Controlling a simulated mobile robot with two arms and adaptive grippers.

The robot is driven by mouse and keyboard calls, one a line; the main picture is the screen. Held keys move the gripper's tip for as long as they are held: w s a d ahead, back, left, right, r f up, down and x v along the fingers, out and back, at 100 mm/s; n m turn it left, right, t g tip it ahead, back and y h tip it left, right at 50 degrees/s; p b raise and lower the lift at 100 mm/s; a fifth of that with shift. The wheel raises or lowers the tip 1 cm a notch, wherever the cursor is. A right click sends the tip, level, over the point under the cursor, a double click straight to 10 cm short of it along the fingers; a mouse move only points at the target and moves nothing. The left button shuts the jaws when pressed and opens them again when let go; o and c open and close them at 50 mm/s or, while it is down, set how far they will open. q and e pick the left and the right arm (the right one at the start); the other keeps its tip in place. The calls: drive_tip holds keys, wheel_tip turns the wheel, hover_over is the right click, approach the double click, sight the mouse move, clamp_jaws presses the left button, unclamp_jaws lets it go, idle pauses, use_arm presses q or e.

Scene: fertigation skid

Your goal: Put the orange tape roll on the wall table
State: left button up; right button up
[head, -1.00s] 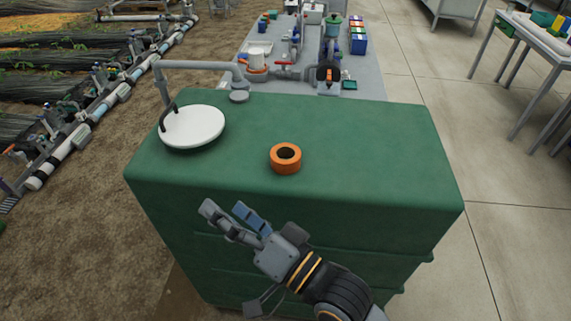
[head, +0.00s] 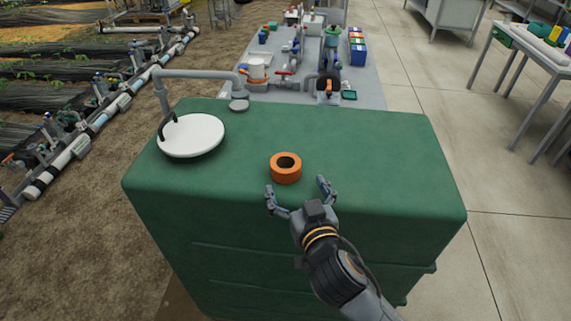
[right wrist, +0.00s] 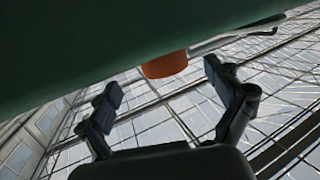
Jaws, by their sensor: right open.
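The orange tape roll (head: 286,168) lies flat on top of the green tank (head: 350,150), near its front edge. My right gripper (head: 298,192) is open and empty, just in front of the roll in the head view, with its fingers spread to either side. In the right wrist view, the orange roll (right wrist: 165,64) shows between and beyond the open fingers (right wrist: 165,95), next to the green tank surface (right wrist: 90,50). The roll and fingers look apart. A grey table (head: 540,55) stands at the far right; I cannot tell whether it is the wall table. My left gripper is not in view.
A white round lid (head: 191,136) with a black handle and a grey pipe (head: 200,67) are at the tank's left. Pumps and fittings stand on a grey skid (head: 370,93) behind. Concrete floor (head: 430,95) is clear on the right.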

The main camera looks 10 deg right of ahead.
sight(285, 167)
drive_tip(key=shift+w+a+f, duration=0.1)
drive_tip(key=shift+w+a, duration=0.05)
drive_tip(key=shift+w, duration=0.75)
drive_tip(key=shift+w+a+r+p, duration=0.1)
drive_tip(key=shift+w+r+p, duration=0.1)
drive_tip(key=shift+w+p, duration=0.35)
drive_tip(key=w, duration=0.1)
drive_tip(key=w+p, duration=0.1)
drive_tip(key=w, duration=0.1)
drive_tip(key=shift+w+a+f, duration=0.15)
drive_tip(key=shift+w+a, duration=0.05)
drive_tip(key=shift+a, duration=0.1)
drive_tip(key=shift+w+f, duration=0.2)
drive_tip(key=shift+w, duration=0.2)
drive_tip(key=c, duration=1.3)
drive_tip(key=shift+s, duration=0.1)
drive_tip(key=shift+c, duration=0.4)
drive_tip(key=shift+r, duration=0.15)
